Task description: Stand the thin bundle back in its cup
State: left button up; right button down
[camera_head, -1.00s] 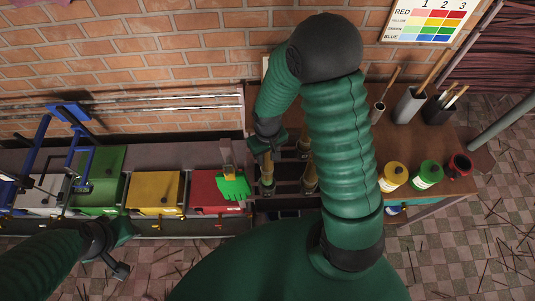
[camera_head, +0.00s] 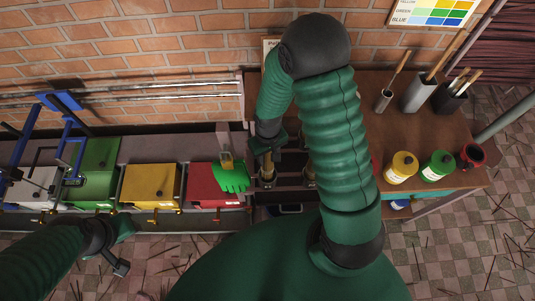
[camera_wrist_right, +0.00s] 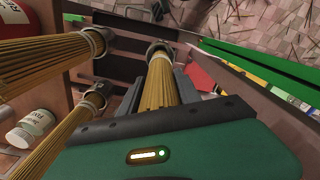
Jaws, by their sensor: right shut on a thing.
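My right gripper (camera_wrist_right: 158,88) is shut on a yellow-tan bundle of thin sticks (camera_wrist_right: 160,72). In the right wrist view the bundle's far end meets a grey ring-shaped cup (camera_wrist_right: 165,46). I cannot tell how deep the end sits in it. In the head view the right gripper (camera_head: 268,144) is over the dark rack, with the bundle (camera_head: 267,166) below it, roughly upright. Two other bundles stand in ringed cups at the left of the wrist view, one upper (camera_wrist_right: 45,60) and one lower (camera_wrist_right: 62,135). My left gripper (camera_head: 121,250) is at the lower left, away from the rack.
A green glove (camera_head: 231,176) lies by the red box (camera_head: 205,183), left of the rack. Yellow (camera_head: 156,184) and green (camera_head: 94,170) boxes stand farther left. On the wooden table are a yellow jar (camera_head: 401,168), a green jar (camera_head: 437,166) and a red mug (camera_head: 471,156).

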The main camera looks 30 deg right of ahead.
jog(key=c, duration=0.8)
grip_release()
jog(key=shift+o, duration=0.2)
notch_tip(320, 180, up, 17)
jog(key=shift+f, duration=0.1)
jog(key=s+a+f+n+t, duration=0.1)
jog(key=s+a+t, duration=0.1)
jog(key=s+a, duration=0.2)
jog(key=shift+s+a+f+t, duration=0.25)
jog(key=shift+a+f+t, duration=0.05)
jog(key=shift+a+f, duration=0.1)
